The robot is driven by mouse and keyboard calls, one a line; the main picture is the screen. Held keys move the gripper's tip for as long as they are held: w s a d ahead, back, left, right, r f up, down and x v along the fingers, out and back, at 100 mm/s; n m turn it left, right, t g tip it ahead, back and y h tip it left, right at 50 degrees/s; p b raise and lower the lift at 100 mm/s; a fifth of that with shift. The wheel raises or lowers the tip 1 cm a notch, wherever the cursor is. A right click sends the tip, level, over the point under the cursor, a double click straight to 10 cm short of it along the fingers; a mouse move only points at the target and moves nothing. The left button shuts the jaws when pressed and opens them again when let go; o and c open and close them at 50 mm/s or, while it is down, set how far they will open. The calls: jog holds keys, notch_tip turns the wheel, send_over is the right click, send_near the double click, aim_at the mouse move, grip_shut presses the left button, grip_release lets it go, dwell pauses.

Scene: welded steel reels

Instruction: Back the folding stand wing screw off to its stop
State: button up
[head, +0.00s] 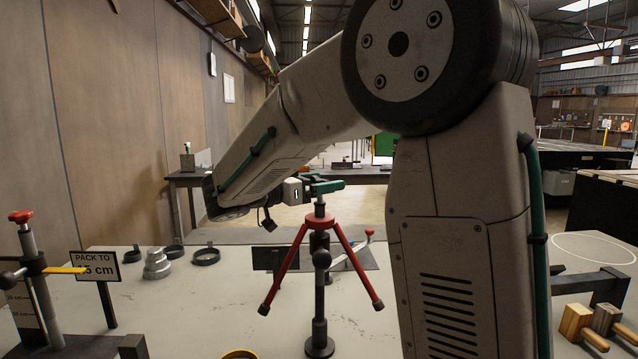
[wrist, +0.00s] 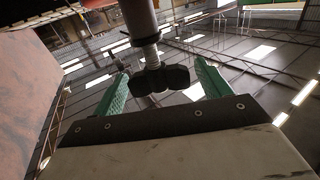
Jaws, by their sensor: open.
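The folding stand (head: 318,219) has a red hub and splayed red legs with dark feet, held above the bench near the middle of the head view. My gripper (head: 322,186) with green fingers is at the top of the stand. In the wrist view, the dark lobed wing screw (wrist: 165,80) sits on a bright threaded shaft (wrist: 150,57) below a reddish post (wrist: 139,20). My open gripper (wrist: 160,68) has one finger on each side of the wing screw, with visible gaps. The wing screw cannot be made out in the head view.
A dark post (head: 320,305) with a ball top and round base stands before the stand. A "PACK TO" sign (head: 96,266), dark rings (head: 206,256) and a stepped grey piece (head: 157,263) are on the left.

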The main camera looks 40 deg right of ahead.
jog(key=c, duration=1)
jog(key=shift+n+t, duration=0.3)
jog(key=shift+t, duration=0.2)
jog(key=n+t, duration=0.2)
jog(key=t, duration=0.2)
jog(key=shift+n+t+y, duration=0.8)
jog(key=shift+n+t, duration=0.9)
jog(key=shift+t, duration=0.7)
jog(key=o, duration=1)
jog(key=shift+a, duration=0.1)
